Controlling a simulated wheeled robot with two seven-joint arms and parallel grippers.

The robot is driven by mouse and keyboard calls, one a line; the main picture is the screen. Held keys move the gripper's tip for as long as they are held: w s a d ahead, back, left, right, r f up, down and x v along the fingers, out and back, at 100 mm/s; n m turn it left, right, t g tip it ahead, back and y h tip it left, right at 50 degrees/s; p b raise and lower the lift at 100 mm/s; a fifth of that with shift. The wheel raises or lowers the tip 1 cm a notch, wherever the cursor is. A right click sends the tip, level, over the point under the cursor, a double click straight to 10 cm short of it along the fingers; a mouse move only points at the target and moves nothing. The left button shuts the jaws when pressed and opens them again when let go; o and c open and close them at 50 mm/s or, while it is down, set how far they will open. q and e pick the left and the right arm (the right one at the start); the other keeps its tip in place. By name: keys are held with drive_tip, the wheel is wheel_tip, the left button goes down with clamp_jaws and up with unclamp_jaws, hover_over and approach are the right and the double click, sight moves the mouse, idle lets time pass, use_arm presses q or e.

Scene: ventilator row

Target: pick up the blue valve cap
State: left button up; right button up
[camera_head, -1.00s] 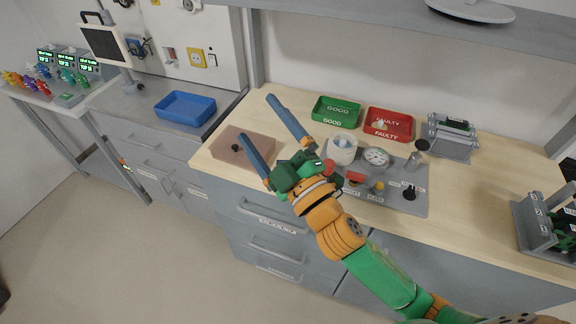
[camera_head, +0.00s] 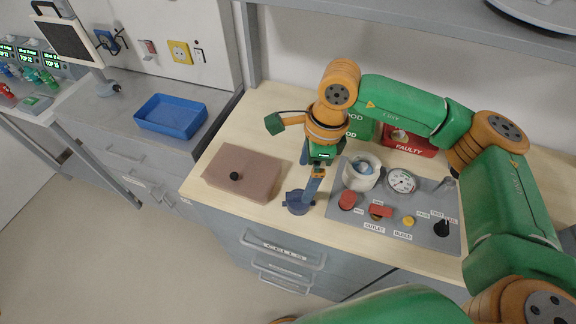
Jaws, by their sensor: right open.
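A dark blue round piece that looks like the blue valve cap (camera_head: 296,204) is on the wooden counter, between the pink-brown block and the grey valve panel. My right gripper (camera_head: 307,193) reaches in from the right and points down over it. Its blue fingers are open, with the near fingertip right at the cap in the picture. The fingers partly cover the cap, and I cannot tell whether they touch it. My left gripper is not in view.
The pink-brown block (camera_head: 243,174) with a black knob is to the left. The grey panel (camera_head: 425,228) to the right carries a white cup (camera_head: 361,174), a gauge (camera_head: 402,181) and several knobs. A red FAULTY tray (camera_head: 410,146) and a green tray stand behind my arm. A blue tray (camera_head: 171,115) is far left.

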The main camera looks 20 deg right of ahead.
sight(299, 194)
drive_tip(key=shift+w+f, duration=0.35)
drive_tip(key=shift+w, duration=0.15)
drive_tip(key=s+f+p, duration=0.1)
drive_tip(key=s+a+f+p, duration=0.1)
drive_tip(key=s+p, duration=0.1)
drive_tip(key=shift+s+a+f, duration=0.1)
drive_tip(key=shift+a+f, duration=0.05)
drive_tip(key=shift+f, duration=0.15)
drive_tip(key=shift+s+a+f, duration=0.1)
drive_tip(key=shift+s+f, duration=0.05)
drive_tip(key=shift+f, duration=0.55)
drive_tip(key=shift+w+a+f, duration=0.1)
drive_tip(key=shift+w+f, duration=0.55)
drive_tip(key=shift+f, duration=0.05)
drive_tip(key=shift+w+f, duration=0.1)
drive_tip(key=shift+w, duration=0.15)
drive_tip(key=c, duration=0.4)
drive_tip(key=shift+s, duration=0.3)
drive_tip(key=c, duration=0.6)
drive_tip(key=shift+r, duration=0.2)
drive_tip(key=c, duration=0.4)
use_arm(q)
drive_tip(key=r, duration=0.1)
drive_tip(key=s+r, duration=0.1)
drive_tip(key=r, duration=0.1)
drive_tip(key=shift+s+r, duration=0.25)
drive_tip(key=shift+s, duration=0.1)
use_arm(e)
drive_tip(key=shift+w, duration=0.1)
